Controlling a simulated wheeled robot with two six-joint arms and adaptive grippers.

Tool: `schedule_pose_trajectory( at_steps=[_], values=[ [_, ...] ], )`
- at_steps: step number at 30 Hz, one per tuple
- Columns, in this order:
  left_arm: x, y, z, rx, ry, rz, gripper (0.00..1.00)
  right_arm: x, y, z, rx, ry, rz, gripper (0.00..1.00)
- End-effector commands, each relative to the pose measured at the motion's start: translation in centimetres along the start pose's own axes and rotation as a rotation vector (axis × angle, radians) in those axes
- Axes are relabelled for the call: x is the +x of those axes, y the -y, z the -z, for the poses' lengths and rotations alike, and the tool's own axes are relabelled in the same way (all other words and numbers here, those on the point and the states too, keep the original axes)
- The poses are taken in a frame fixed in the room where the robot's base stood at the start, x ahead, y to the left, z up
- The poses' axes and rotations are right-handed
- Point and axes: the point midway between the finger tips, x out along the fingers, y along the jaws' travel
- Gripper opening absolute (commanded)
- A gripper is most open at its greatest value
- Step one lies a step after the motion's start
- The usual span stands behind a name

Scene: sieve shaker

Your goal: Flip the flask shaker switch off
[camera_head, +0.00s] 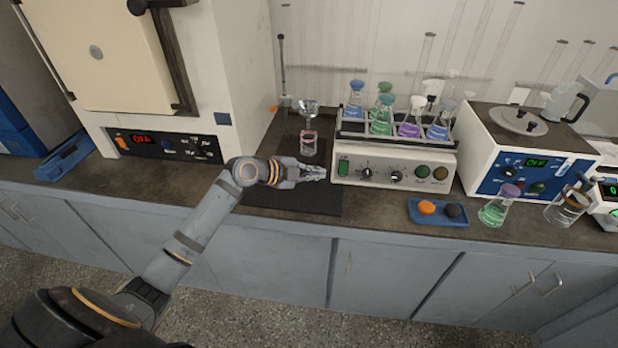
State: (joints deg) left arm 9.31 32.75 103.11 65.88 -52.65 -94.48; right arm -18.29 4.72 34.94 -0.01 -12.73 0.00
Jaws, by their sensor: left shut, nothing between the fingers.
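The flask shaker (395,176) is a cream box with a rack of stoppered flasks on top, holding blue, green and purple liquids. Its front panel has a green switch (343,168) at the left end, two black knobs, and a green and an amber round button. My left gripper (322,172) is shut and empty, with its fingertips just left of the green switch. I cannot tell whether the tips touch the switch or which way it is tipped. My right gripper is not in view.
A cream oven (160,60) stands at the left and a blue-and-white bath (525,160) at the right. A blue tray (438,212) with orange and black items and a green flask (497,206) sit near the counter's front edge. A glass vessel (308,142) stands behind my gripper.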

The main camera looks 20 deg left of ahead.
Motion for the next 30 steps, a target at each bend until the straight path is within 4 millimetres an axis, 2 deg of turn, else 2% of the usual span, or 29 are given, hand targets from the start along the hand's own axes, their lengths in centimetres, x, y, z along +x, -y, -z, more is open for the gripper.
schedule_pose_trajectory(
  at_steps=[4, 7, 10, 16, 24, 26, 29, 30],
  values=[
    [-1.8, -0.3, -0.2, 0.004, 0.003, -0.001, 0.0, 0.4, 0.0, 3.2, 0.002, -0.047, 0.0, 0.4],
    [-2.3, -0.3, -0.1, 0.001, 0.001, 0.0, 0.0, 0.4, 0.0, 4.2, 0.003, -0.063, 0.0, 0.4],
    [-2.5, -0.3, 0.0, -0.001, -0.002, 0.0, 0.0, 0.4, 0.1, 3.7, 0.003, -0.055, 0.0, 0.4],
    [-2.5, -0.3, 0.0, -0.001, -0.002, 0.001, 0.0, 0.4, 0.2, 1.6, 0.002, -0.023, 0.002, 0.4],
    [-2.4, -0.6, 0.1, -0.006, 0.0, -0.004, 0.0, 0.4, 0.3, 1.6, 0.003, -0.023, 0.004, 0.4],
    [-2.2, -1.8, 0.4, -0.035, 0.006, -0.027, 0.0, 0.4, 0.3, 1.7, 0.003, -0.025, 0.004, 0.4],
    [-1.6, -7.0, 1.5, -0.164, 0.049, -0.12, 0.0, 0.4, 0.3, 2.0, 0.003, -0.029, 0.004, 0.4],
    [-1.6, -9.9, 2.1, -0.245, 0.09, -0.169, 0.0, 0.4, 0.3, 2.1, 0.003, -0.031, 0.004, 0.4]
  ],
)
